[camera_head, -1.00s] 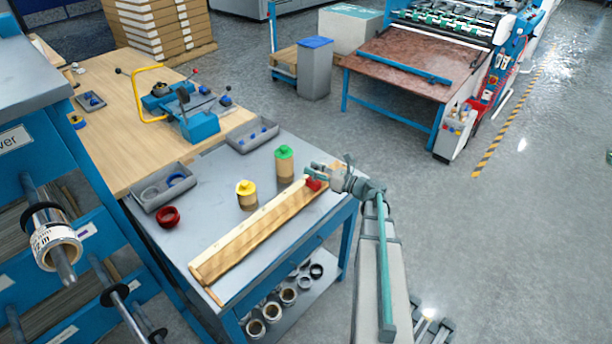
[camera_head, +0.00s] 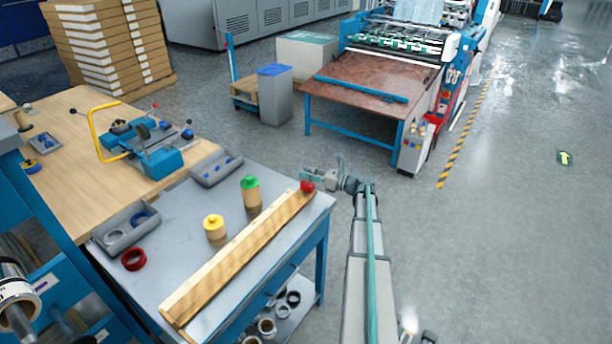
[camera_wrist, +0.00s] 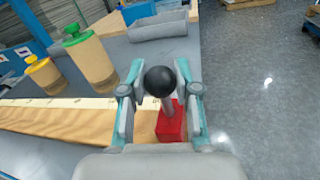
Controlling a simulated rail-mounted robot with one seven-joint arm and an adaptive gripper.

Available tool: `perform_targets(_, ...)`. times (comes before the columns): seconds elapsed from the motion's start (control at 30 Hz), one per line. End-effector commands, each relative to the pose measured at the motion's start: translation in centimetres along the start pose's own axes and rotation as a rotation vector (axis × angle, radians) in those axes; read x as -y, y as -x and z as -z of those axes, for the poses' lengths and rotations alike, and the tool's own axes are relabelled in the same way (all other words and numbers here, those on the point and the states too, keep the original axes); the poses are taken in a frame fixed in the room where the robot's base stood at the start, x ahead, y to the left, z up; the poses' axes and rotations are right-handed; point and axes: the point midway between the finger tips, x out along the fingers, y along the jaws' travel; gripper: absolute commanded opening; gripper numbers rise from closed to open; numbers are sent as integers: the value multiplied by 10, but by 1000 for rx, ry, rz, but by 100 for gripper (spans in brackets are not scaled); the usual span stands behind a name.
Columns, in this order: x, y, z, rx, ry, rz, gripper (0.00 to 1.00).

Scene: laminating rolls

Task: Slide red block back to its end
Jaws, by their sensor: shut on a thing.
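The red block (camera_head: 307,186) sits at the far right end of a long wooden bar (camera_head: 236,256) on the grey bench. In the wrist view the red block (camera_wrist: 171,122) has a stem topped by a black ball knob (camera_wrist: 160,81). My gripper (camera_head: 306,176) is at that end of the bar. In the wrist view its fingers (camera_wrist: 158,88) stand on either side of the knob and are shut on the block by it. The exact contact is hard to see. The bar (camera_wrist: 75,120) has a pale marked strip along its far edge.
Yellow-capped (camera_head: 215,230) and green-capped (camera_head: 251,193) containers stand close behind the bar. Grey trays (camera_head: 217,168) and a red ring (camera_head: 134,259) lie farther back and left on the bench (camera_head: 175,225). Open floor lies to the right of the bench.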

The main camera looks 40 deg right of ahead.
Motion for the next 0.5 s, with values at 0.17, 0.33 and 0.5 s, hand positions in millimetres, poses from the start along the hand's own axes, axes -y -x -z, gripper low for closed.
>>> perform_targets(0.17, 0, 0, 0, 1, 0, 0, 36)
perform_targets(0.33, 0, 0, 0, 1, 0, 0, 57)
perform_targets(0.5, 0, 0, 0, 1, 0, 0, 57)
